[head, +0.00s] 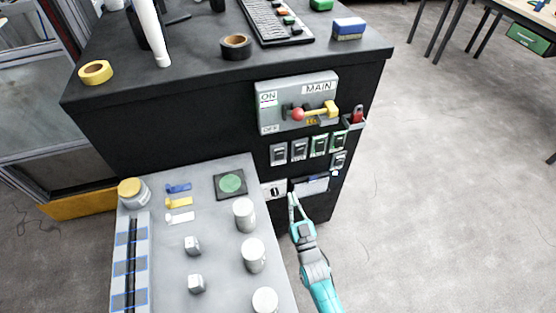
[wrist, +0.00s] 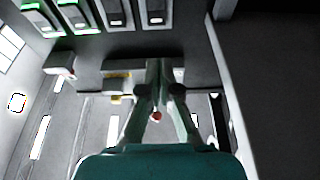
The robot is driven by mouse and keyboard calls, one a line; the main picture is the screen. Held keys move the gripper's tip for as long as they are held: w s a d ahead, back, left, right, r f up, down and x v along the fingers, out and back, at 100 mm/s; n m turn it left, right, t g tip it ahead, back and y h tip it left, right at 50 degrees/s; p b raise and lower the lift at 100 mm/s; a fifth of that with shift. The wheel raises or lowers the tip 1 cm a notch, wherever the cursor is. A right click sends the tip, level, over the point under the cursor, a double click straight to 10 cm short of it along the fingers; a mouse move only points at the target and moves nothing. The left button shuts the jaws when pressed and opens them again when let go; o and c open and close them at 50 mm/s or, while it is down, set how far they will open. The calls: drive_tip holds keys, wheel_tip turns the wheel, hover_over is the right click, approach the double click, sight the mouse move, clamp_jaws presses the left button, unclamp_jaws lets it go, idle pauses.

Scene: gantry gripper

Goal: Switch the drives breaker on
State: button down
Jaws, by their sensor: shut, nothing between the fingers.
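A row of several breakers is on the dark cabinet's front below the main switch panel (head: 283,92). The two left breakers (head: 279,154) have grey frames, and the two to their right (head: 319,144) have green ones. The labels are too small to read, so I cannot tell which is the drives breaker. In the wrist view, green-edged breakers (wrist: 71,14) are at top left and grey ones (wrist: 114,13) right of them. My gripper (head: 293,197) is shut and empty, below the row near the cabinet front. Its fingers also show in the wrist view (wrist: 158,75), apart from the breakers.
The main panel has a red-knobbed lever (head: 298,114) and a yellow piece (head: 331,110). A small holder (head: 354,122) sticks out at the right corner. A white plate (head: 273,190) and a grey box (head: 314,185) are low beside my gripper. A grey bench (head: 215,215) stands left.

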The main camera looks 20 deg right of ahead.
sight(279, 152)
idle(0.3)
drive_tip(key=x, duration=1.3)
drive_tip(key=shift+w, duration=0.15)
drive_tip(key=shift+w+r, duration=0.15)
drive_tip(key=shift+w, duration=0.15)
drive_tip(key=shift+w+r, duration=0.3)
drive_tip(key=shift+w, duration=0.05)
drive_tip(key=shift+f, duration=0.1)
drive_tip(key=shift+s, duration=0.2)
